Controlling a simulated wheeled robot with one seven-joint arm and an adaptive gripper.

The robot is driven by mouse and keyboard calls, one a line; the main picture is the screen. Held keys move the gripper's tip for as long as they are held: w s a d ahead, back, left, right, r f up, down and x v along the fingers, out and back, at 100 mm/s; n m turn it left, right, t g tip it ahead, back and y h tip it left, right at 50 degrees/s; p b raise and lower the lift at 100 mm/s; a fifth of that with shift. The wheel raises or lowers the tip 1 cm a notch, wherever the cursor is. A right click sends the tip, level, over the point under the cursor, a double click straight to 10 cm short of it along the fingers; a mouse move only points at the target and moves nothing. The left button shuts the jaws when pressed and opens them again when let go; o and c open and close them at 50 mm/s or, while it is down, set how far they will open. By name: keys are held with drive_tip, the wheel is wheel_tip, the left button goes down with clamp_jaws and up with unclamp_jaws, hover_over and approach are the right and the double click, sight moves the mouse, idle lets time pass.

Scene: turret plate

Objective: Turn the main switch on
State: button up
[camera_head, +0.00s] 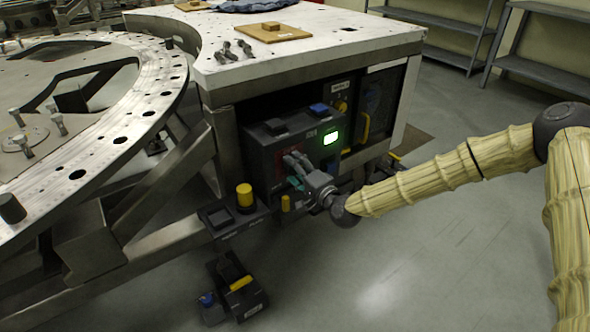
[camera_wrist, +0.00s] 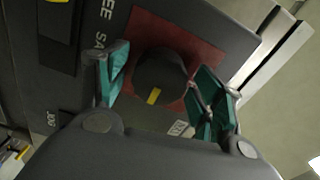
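The main switch appears to be the black rotary knob (camera_wrist: 160,76) on a red plate (camera_wrist: 205,52) in the wrist view. A yellow mark on the knob points toward the bottom of the picture. My gripper (camera_wrist: 158,88) is open, with one teal-padded finger on each side of the knob. A small gap shows on the left side; on the right the finger is very close, and I cannot tell if it touches. In the head view my gripper (camera_head: 293,170) is at the front of the dark control box (camera_head: 257,160) and hides the knob.
A white-topped bench (camera_head: 330,40) stands over the box. A yellow handle (camera_head: 365,127) sticks out to the right. A pedestal with a yellow button (camera_head: 245,196) and a foot pedal (camera_head: 238,288) stand nearby.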

drive_tip(key=shift+s, duration=0.1)
drive_tip(key=v, duration=1.1)
drive_tip(key=shift+s+d, duration=0.2)
drive_tip(key=shift+s, duration=0.15)
